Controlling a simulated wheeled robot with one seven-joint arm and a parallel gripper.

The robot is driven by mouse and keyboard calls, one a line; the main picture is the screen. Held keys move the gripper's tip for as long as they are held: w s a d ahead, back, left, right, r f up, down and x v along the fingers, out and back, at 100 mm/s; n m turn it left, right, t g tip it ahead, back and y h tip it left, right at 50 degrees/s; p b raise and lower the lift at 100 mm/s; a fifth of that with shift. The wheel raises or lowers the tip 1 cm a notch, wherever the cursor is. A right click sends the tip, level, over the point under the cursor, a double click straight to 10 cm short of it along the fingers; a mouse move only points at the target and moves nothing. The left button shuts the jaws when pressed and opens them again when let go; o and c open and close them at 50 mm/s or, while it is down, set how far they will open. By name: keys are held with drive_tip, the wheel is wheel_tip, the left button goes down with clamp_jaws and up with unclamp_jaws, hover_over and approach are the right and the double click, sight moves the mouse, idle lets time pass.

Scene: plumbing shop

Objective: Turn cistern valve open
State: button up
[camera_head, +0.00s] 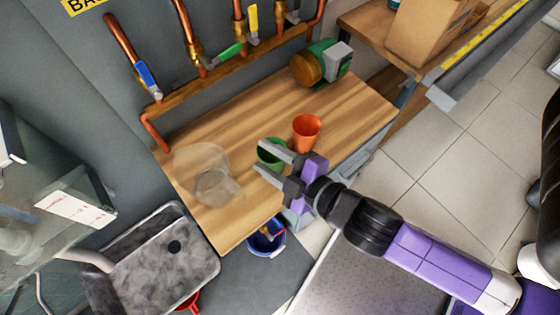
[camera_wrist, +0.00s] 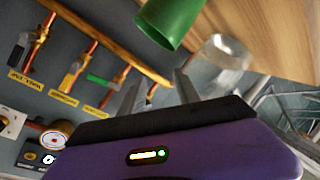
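Several lever valves sit on the copper pipes at the wall in the head view: one with a blue handle (camera_head: 148,78), one green (camera_head: 230,50), one yellow (camera_head: 252,18), and a greyish one (camera_head: 291,11) at the right. I cannot tell which is the cistern valve; the small labels are not legible. The wrist view also shows the yellow handle (camera_wrist: 72,76) and the green handle (camera_wrist: 97,80). My gripper (camera_head: 261,157) is open and empty above the wooden worktop, apart from the valves. Its fingers also show in the wrist view (camera_wrist: 158,92).
On the worktop (camera_head: 225,225) stand a green cup (camera_head: 270,147) close by my fingers, an orange cup (camera_head: 307,132), a clear jug (camera_head: 205,175) and a green-and-brown cylindrical device (camera_head: 318,64). A grey sink (camera_head: 150,265) is at lower left. A blue bucket (camera_head: 265,242) stands below the worktop.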

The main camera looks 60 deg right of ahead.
drive_tip(key=shift+m+y, duration=0.6)
drive_tip(key=shift+m, duration=0.2)
drive_tip(key=shift+s+a+r+p, duration=0.1)
drive_tip(key=shift+s+a, duration=0.2)
drive_tip(key=shift+s, duration=0.4)
drive_tip(key=shift+s+a+r+p, duration=0.1)
drive_tip(key=shift+s+a, duration=0.15)
drive_tip(key=shift+s, duration=0.5)
drive_tip(key=shift+s+a+r+p, duration=0.1)
drive_tip(key=shift+s+a, duration=0.2)
drive_tip(key=shift+s, duration=0.4)
